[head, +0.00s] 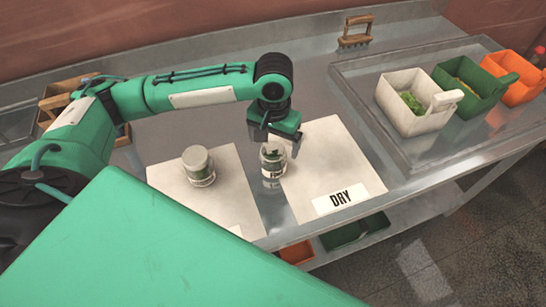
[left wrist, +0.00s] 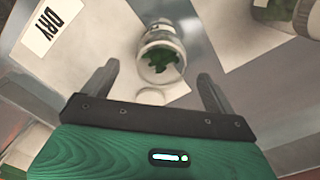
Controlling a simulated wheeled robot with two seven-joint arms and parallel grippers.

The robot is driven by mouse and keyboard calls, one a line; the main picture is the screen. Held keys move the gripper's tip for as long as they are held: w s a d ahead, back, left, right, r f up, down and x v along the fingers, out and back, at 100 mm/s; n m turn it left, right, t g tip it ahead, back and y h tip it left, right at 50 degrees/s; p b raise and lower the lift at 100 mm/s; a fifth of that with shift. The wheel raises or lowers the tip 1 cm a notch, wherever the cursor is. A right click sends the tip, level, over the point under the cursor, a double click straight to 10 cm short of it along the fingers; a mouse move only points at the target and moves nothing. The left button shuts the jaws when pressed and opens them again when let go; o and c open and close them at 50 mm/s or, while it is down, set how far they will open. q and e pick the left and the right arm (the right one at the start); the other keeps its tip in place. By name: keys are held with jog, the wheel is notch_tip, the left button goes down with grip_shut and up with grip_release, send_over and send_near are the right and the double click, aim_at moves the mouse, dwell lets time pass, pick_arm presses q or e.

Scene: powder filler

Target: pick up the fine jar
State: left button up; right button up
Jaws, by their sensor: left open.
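The fine jar (head: 272,170) is a clear glass jar with a partly readable label that seems to start with F. It stands on the steel table in the gap between two pale mats, with dark green contents. In the left wrist view the jar (left wrist: 160,58) lies ahead, between the lines of my two fingers and apart from them. My left gripper (head: 277,143) is open and empty, just above and behind the jar in the head view; its spread fingers also show in the left wrist view (left wrist: 157,78). My right gripper is not in view.
A second, lidded jar (head: 199,167) stands on the left mat (head: 228,205). White (head: 403,112), green (head: 478,97) and orange (head: 519,92) bins stand on the right. A wooden-handled brush (head: 354,38) is at the back.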

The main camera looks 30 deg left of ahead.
pick_arm(q)
jog(key=f, duration=0.4)
jog(key=shift+s+f+p, duration=0.2)
jog(key=shift+f+p, duration=0.05)
jog(key=shift+p, duration=0.15)
jog(key=shift+c, duration=0.2)
jog(key=c, duration=1.1)
jog(key=shift+r, duration=0.2)
